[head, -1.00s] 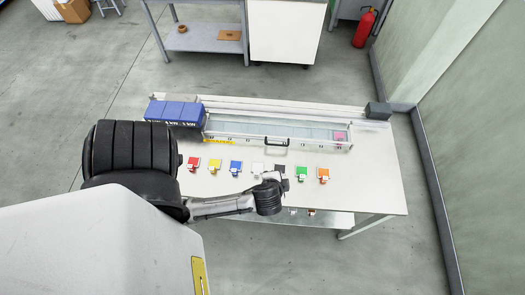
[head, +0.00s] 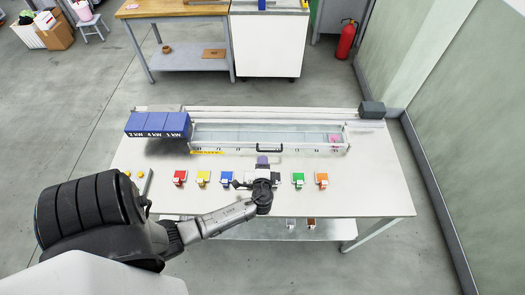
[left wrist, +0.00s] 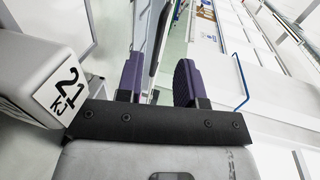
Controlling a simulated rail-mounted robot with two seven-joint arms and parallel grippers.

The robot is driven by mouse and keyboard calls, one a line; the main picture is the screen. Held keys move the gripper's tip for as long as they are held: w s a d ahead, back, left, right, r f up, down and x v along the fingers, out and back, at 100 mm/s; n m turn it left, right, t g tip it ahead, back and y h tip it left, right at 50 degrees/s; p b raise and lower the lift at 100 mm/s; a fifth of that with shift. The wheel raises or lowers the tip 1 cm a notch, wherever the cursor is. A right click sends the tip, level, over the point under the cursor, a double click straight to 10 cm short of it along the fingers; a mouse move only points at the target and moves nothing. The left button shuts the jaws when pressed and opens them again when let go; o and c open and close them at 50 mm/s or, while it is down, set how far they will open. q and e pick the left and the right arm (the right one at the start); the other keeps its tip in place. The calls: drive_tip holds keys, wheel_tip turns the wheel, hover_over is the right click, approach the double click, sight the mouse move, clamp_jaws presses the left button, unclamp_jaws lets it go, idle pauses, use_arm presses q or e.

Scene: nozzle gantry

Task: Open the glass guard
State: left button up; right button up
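The glass guard (head: 225,133) is a long clear panel in a pale frame on the table, and it looks closed. Its black bar handle (head: 270,148) is at the middle of the front edge. My left gripper (head: 262,161) is just in front of the handle, with its purple fingertips pointing toward it; they look apart from the handle. In the left wrist view the two purple fingers of my left gripper (left wrist: 160,82) are spread with a gap between them. I cannot make out the black handle between them there. My right gripper is not in view.
Blue boxes (head: 158,124) stand at the guard's left end, and a grey block (head: 372,110) is at the back right. Coloured pieces, such as a red one (head: 179,177) and a green one (head: 298,180), line the table front. A pink item (head: 335,138) shows under the glass.

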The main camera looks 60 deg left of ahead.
use_arm(q)
approach(270, 137)
drive_tip(key=a+f, duration=0.1)
drive_tip(key=a, duration=0.1)
drive_tip(key=s+a+f, duration=0.1)
drive_tip(key=shift+s+a+f, duration=0.1)
drive_tip(key=shift+a, duration=0.25)
drive_tip(key=shift+c, duration=0.4)
clamp_jaws()
